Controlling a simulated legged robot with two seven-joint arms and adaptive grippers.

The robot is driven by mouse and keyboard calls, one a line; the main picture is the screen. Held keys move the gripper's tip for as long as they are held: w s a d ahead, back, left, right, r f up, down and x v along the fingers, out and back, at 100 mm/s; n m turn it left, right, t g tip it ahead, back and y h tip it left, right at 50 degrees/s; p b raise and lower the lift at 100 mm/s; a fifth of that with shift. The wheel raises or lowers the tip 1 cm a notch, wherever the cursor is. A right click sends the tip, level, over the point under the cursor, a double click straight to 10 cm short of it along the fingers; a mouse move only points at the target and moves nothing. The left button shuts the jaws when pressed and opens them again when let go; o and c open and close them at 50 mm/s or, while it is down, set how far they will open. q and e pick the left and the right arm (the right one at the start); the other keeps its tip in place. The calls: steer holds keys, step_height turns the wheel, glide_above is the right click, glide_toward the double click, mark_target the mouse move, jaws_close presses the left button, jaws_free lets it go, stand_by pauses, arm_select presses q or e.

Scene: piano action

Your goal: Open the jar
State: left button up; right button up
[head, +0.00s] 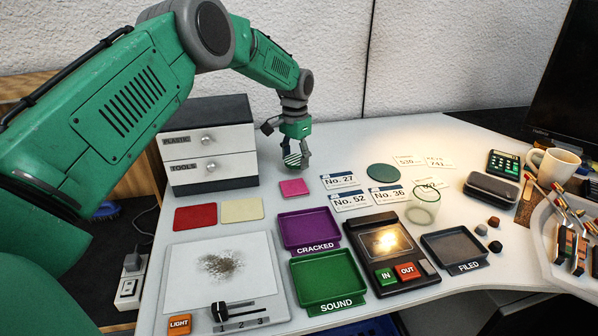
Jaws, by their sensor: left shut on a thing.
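A clear glass jar (425,207) stands upright on the white desk, right of centre, behind the filed tray. No lid can be made out on it. My left gripper (294,162) points down above the desk, in front of the drawer unit and well to the left of the jar. It is shut on a small striped dark and white thing (291,160), mostly hidden by the fingers; I cannot tell what it is. A pink square (294,188) lies on the desk just in front of this gripper. My right gripper is not in view.
Purple (308,231) and green (327,281) trays and a dark device (383,251) stand left of and in front of the jar. Number cards (339,180) and a green disc (383,172) lie behind it. A grey case (491,187) and a mug (553,166) are to the right.

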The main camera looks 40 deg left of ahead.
mark_target(298, 161)
arm_select(q)
step_height(298, 161, down, 3)
steer(key=shift+r+b, duration=0.2)
steer(key=shift+b, duration=0.1)
steer(key=shift+d+f, duration=0.2)
steer(key=shift+d, duration=0.05)
steer(key=shift+d+r, duration=0.2)
steer(key=shift+d, duration=0.25)
steer(key=shift+f, duration=0.15)
steer(key=o, duration=1.3)
steer(key=shift+a, duration=0.15)
steer(key=shift+a+f, duration=0.2)
steer(key=shift+a, duration=0.25)
steer(key=shift+d+r, duration=0.15)
steer(key=shift+d, duration=0.25)
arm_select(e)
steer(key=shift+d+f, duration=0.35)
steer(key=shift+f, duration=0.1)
